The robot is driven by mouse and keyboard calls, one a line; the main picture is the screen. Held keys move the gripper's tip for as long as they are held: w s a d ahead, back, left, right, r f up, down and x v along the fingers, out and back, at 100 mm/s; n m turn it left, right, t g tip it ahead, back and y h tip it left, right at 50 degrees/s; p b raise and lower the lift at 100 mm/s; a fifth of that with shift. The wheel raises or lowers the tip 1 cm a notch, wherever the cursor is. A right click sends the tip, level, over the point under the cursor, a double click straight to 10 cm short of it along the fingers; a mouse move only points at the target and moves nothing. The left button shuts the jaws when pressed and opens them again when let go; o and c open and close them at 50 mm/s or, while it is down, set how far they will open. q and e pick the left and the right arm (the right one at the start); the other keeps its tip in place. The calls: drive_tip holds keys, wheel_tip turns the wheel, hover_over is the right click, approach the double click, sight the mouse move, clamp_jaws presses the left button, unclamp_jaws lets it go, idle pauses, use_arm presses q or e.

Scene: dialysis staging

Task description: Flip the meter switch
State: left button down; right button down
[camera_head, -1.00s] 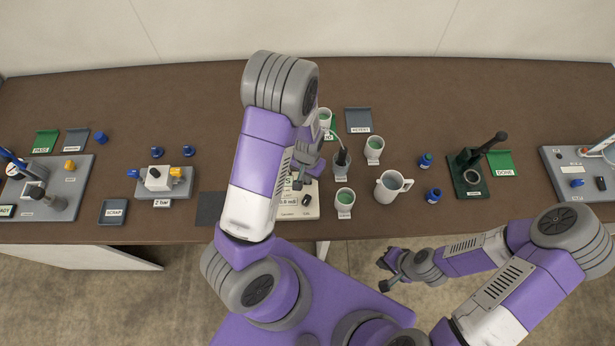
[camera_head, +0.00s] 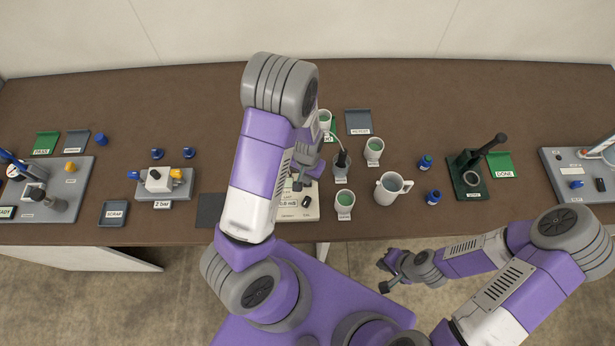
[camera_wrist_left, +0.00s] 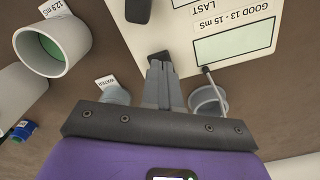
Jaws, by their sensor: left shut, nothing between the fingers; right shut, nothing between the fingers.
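The meter is a pale flat panel (camera_head: 285,212) near the table's front edge, partly hidden by my left arm in the head view. A black switch (camera_head: 307,201) sits on its lower right part. In the left wrist view the panel (camera_wrist_left: 180,30) shows printed text and a greenish display, and the black switch (camera_wrist_left: 138,9) is cut by the top edge. My left gripper (camera_head: 298,185) is shut and empty over the panel; its fingertips (camera_wrist_left: 159,58) appear a little apart from the switch. My right gripper (camera_head: 381,276) is shut and empty, off the table's front.
A beaker (camera_head: 341,174) with a dark probe (camera_head: 343,158) stands just right of the meter. Cups with green contents (camera_head: 345,200) and a white mug (camera_head: 389,189) stand further right. A dark mat (camera_head: 209,209) lies left.

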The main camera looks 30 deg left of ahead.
use_arm(q)
wheel_tip(320, 180, up, 6)
drive_tip(key=p, duration=0.4)
drive_tip(key=shift+f, duration=0.1)
drive_tip(key=shift+s+f, duration=0.1)
idle(0.4)
